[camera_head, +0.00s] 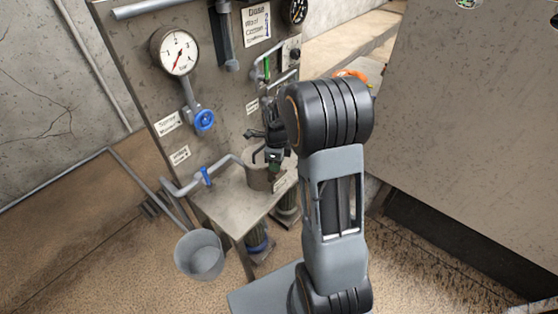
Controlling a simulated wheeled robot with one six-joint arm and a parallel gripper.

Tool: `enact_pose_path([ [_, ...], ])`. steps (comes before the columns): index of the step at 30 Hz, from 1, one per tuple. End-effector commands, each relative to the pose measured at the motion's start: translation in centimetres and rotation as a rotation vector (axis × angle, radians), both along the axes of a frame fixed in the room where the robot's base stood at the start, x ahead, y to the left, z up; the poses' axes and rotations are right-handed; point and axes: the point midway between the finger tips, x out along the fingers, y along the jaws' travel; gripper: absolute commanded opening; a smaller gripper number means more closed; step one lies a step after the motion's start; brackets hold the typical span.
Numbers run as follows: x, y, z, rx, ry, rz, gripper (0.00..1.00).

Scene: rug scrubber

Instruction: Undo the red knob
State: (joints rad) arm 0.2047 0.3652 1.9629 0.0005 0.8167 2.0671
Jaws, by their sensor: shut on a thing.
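No red knob shows clearly in the head view. My gripper (266,148) is at the front of the grey panel (215,95), just above a grey metal pot (258,176) on a small bench. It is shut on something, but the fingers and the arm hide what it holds. An orange-red thing (350,74) shows partly behind my arm on a ledge, too covered to identify.
A gauge (178,53) and a blue valve wheel (204,120) are on the panel. A pipe with a blue lever (206,177) runs beside the pot. A bucket (199,254) is at lower left. A large grey slab (470,100) fills the right.

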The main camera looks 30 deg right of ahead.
Motion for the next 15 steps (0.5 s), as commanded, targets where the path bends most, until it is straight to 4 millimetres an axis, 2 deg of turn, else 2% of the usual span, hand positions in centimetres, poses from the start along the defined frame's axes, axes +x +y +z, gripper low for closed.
enact_pose_path([
  [2, 0.45, 0.0, 0.33, -0.002, -0.018, -0.001, 0.12],
  [3, 0.46, -0.01, 0.33, -0.002, -0.018, -0.001, 0.37],
  [10, 0.29, -0.03, 0.21, -0.001, -0.011, 0.0, 0.59],
  [15, 0.2, 0.02, 0.13, -0.002, -0.007, 0.002, 0.61],
])
